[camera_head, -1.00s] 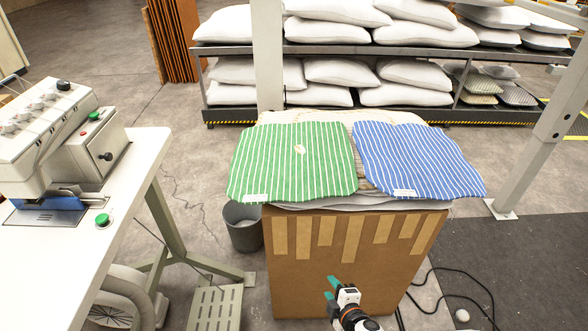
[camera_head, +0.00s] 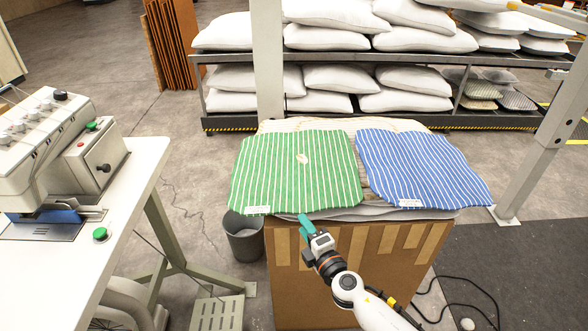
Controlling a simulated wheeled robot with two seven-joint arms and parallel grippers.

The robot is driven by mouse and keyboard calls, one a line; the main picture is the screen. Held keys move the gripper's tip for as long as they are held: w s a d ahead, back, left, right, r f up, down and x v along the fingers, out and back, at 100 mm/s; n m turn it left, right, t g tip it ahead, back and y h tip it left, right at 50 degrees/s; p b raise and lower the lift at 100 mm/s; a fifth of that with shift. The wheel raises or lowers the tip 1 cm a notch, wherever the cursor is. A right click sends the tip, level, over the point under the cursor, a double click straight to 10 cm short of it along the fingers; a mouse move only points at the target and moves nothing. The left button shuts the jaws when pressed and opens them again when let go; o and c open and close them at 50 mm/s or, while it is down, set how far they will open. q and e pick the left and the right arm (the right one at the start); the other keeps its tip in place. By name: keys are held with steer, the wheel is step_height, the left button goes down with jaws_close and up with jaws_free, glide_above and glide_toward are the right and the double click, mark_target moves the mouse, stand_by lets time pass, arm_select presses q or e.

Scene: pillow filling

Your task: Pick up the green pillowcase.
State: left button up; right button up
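The green pillowcase (camera_head: 290,180) with white stripes lies flat on the left part of a stack on a cardboard box (camera_head: 400,270). It has a small pale spot near its upper middle and a white label at its lower left corner. My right gripper (camera_head: 305,226), with teal fingers, is at the front edge of the green pillowcase, near its lower middle. Whether it touches the cloth and how far its fingers are apart cannot be told. My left gripper is not in view.
A blue striped pillowcase (camera_head: 420,168) lies to the right of the green one. A white table (camera_head: 125,200) with a machine (camera_head: 85,150) stands at left, and a grey bin (camera_head: 244,238) beside the box. A rack (camera_head: 340,118) of white pillows is behind.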

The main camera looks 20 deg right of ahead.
mark_target(294, 210)
steer(key=shift+w+a+f+b, duration=0.1)
steer(key=shift+w+a+b, duration=0.15)
steer(key=shift+w, duration=0.95)
steer(key=shift+w+a+f+b, duration=0.1)
steer(key=shift+w+b, duration=0.15)
steer(key=shift+w, duration=0.95)
steer(key=shift+w+a+b, duration=0.2)
steer(key=shift+w+b, duration=0.05)
steer(key=shift+w, duration=0.95)
steer(key=shift+c, duration=0.2)
jaws_close()
steer(key=shift+r, duration=0.1)
step_height(294, 210, up, 5)
steer(key=p, duration=0.5)
